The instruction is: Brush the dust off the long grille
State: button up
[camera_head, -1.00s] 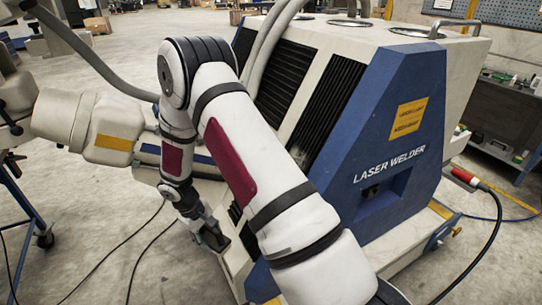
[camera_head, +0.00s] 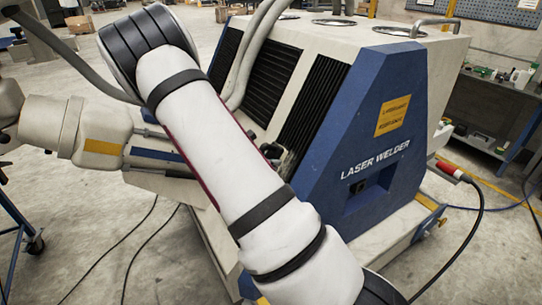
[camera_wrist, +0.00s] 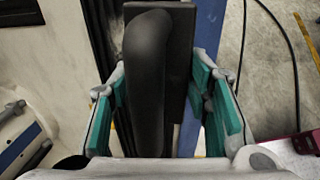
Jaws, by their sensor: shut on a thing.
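The laser welder (camera_head: 385,150) has dark slatted grilles on its sloped face. The longest-looking one (camera_head: 313,105) is beside the blue panel; its lower end is hidden behind my arm. Part of a dark grille also shows at the upper left of the wrist view (camera_wrist: 103,35). My gripper (camera_wrist: 163,85) is shut, its teal-padded fingers on either side of a black brush (camera_wrist: 146,70) with a rounded handle and flat dark block. The bristles are hidden. In the head view only a bit of my gripper shows beside my arm, near the long grille's lower end.
Two shorter grilles (camera_head: 270,78) and grey hoses (camera_head: 252,50) are left of the long grille. A beige machine arm (camera_head: 75,130) is at the left. A red-tipped cable (camera_head: 452,172) leaves the welder's right side. Open floor lies in front at the left.

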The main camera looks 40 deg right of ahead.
aim_at(283, 158)
jog(key=shift+s+d+r, duration=0.15)
jog(key=shift+d+r, duration=0.4)
jog(key=shift+r, duration=0.1)
jog(key=shift+d, duration=0.2)
jog(key=shift+s+b+x, duration=0.1)
jog(key=shift+s+x, duration=0.05)
jog(key=shift+x, duration=0.8)
jog(key=shift+s+b+x, duration=0.15)
jog(key=shift+s+x, duration=0.05)
jog(key=shift+x, duration=0.7)
jog(key=shift+s+b+x, duration=0.1)
jog(key=shift+s+x, duration=0.05)
jog(key=shift+x, duration=0.8)
jog(key=shift+x, duration=0.95)
jog(key=shift+s, duration=0.1)
